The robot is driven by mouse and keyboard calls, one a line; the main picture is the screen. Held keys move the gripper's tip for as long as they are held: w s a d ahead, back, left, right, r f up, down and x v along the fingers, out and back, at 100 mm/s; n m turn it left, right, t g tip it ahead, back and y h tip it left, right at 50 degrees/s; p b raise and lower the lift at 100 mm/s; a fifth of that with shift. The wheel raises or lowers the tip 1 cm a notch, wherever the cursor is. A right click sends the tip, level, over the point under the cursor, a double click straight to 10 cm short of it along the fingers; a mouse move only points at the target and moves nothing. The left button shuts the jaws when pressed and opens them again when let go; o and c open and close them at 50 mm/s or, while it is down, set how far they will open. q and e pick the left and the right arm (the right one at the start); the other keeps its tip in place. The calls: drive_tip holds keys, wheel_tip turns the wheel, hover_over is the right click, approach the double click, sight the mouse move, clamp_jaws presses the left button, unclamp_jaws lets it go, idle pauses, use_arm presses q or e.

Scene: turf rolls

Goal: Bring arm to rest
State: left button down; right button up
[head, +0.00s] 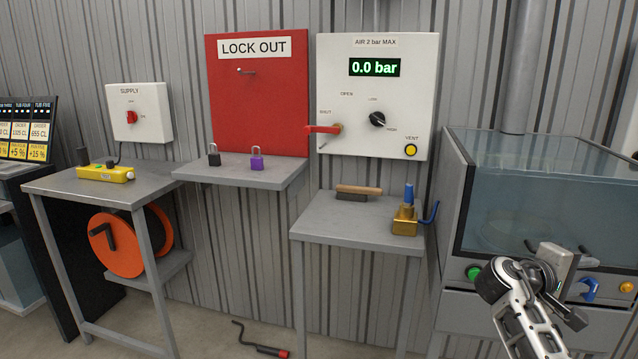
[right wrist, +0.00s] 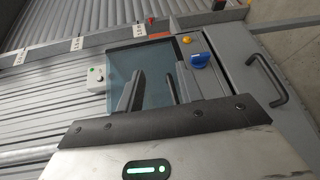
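My right gripper (head: 560,250) is at the lower right of the head view, in front of the clear-walled machine (head: 458,215). Its arm comes up from the bottom edge. In the right wrist view the two dark fingers (right wrist: 155,90) stand apart with nothing between them. A blue knob (right wrist: 200,60) and a yellow button (right wrist: 187,40) lie beyond the fingertips; I cannot tell how far. The blue knob also shows in the head view (head: 592,291), close to the right of the gripper. My left gripper is not in view.
A small shelf (head: 325,225) holds a brush (head: 358,193) and a brass fitting (head: 405,220). The red lockout board (head: 257,95), air panel (head: 400,55) and supply box (head: 155,100) are on the wall. A rod (head: 260,346) lies on the floor. A black handle (right wrist: 275,80) is at the wrist view's right.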

drive_tip(key=s+d+g, duration=0.1)
drive_tip(key=s+d, duration=0.1)
drive_tip(key=d, duration=0.2)
drive_tip(key=w+a+f+n+t+y, duration=0.1)
drive_tip(key=w+a+f+t+y, duration=0.2)
drive_tip(key=w+t, duration=0.15)
drive_tip(key=w+a+f+t+y, duration=0.2)
drive_tip(key=w+a+t+y, duration=0.1)
drive_tip(key=w, duration=0.2)
drive_tip(key=w+a+r+m+t+y, duration=0.1)
drive_tip(key=w+a+r+t+y, duration=0.15)
drive_tip(key=a+y, duration=0.2)
drive_tip(key=w+a+r+m+t+y, duration=0.1)
drive_tip(key=w+a+t+y, duration=0.25)
drive_tip(key=a, duration=0.25)
drive_tip(key=s+a+f+g+y, duration=0.1)
drive_tip(key=s+a+f+y, duration=0.1)
drive_tip(key=s+a+f, duration=0.5)
drive_tip(key=s+a+f+g+y, duration=0.1)
drive_tip(key=s+a+f, duration=0.3)
drive_tip(key=s+f, duration=0.5)
drive_tip(key=s+a+f+g+y, duration=0.1)
drive_tip(key=s+a, duration=0.3)
drive_tip(key=s, duration=0.6)
drive_tip(key=s+a+f+g+y, duration=0.1)
drive_tip(key=s+a+f, duration=0.3)
drive_tip(key=s, duration=0.7)
drive_tip(key=shift+s+a+f+g, duration=0.2)
drive_tip(key=shift+a+g, duration=0.35)
drive_tip(key=shift+a, duration=0.2)
